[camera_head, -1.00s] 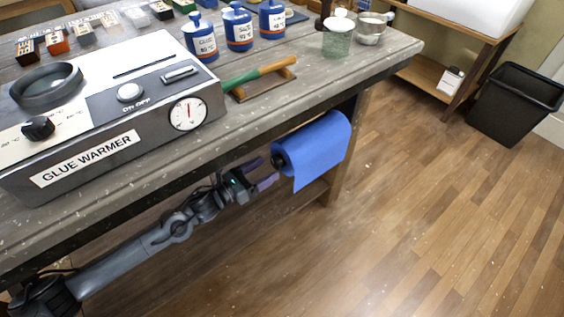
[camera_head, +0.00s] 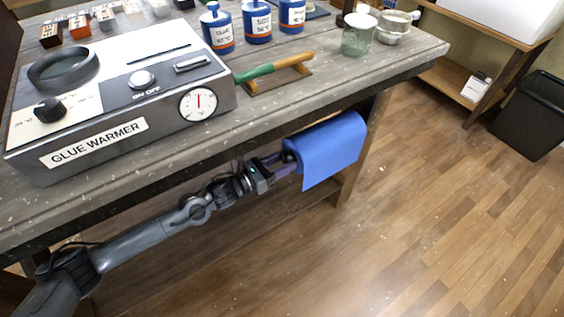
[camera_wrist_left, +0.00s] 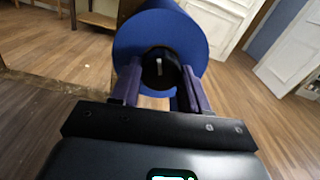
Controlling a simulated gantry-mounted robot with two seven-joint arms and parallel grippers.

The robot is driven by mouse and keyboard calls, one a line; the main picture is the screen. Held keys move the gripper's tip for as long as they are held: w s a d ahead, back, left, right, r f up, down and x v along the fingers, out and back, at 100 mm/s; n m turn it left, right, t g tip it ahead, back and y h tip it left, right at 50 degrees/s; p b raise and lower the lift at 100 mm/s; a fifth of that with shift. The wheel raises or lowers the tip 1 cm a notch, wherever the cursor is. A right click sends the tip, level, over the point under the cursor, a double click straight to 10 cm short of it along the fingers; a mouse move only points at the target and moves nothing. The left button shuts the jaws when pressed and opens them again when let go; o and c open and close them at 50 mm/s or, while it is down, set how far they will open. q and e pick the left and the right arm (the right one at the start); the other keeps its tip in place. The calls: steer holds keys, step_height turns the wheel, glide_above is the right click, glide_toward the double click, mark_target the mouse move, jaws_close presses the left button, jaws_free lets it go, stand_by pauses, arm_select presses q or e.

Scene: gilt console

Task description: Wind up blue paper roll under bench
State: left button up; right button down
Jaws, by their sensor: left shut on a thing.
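The blue paper roll (camera_head: 329,143) hangs under the right end of the bench (camera_head: 290,100), with a loose sheet hanging down from it. My left gripper (camera_head: 281,164) is at the roll's left end. In the left wrist view the roll (camera_wrist_left: 135,42) is end-on, with a dark round knob (camera_wrist_left: 160,70) and a pale pin at its centre. The purple fingers of my left gripper (camera_wrist_left: 160,84) are shut on this knob, one on each side. The far side of the roll is hidden. My right gripper is not in view.
The glue warmer (camera_head: 120,95) stands on the bench top, with blue pots (camera_head: 257,22), a green-handled tool (camera_head: 272,68) and a glass jar (camera_head: 358,35) beyond it. A bench leg (camera_head: 350,185) stands close to the roll. A black bin (camera_head: 530,115) is at the right. The floor between is clear.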

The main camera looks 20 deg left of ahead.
arm_select(q)
steer(key=shift+r+n+p, duration=0.2)
steer(key=shift+n+p, duration=1.1)
steer(key=shift+p, duration=0.05)
steer(key=n+p, duration=0.2)
steer(key=n, duration=0.1)
steer(key=shift+d+n+p, duration=0.1)
steer(key=shift+n+p, duration=0.2)
steer(key=shift+p, duration=0.05)
steer(key=n+p, duration=0.2)
steer(key=n, duration=0.1)
steer(key=shift+n, duration=0.3)
steer(key=n+p, duration=0.3)
steer(key=n, duration=0.1)
steer(key=shift+s+n, duration=0.1)
steer(key=shift+n, duration=0.2)
steer(key=n+p, duration=0.2)
steer(key=n, duration=0.3)
steer(key=shift+p, duration=0.4)
steer(key=n+p, duration=0.1)
steer(key=n, duration=0.2)
steer(key=shift+n, duration=0.4)
steer(key=shift+n+p, duration=0.5)
steer(key=shift+n, duration=0.6)
steer(key=shift+f, duration=0.1)
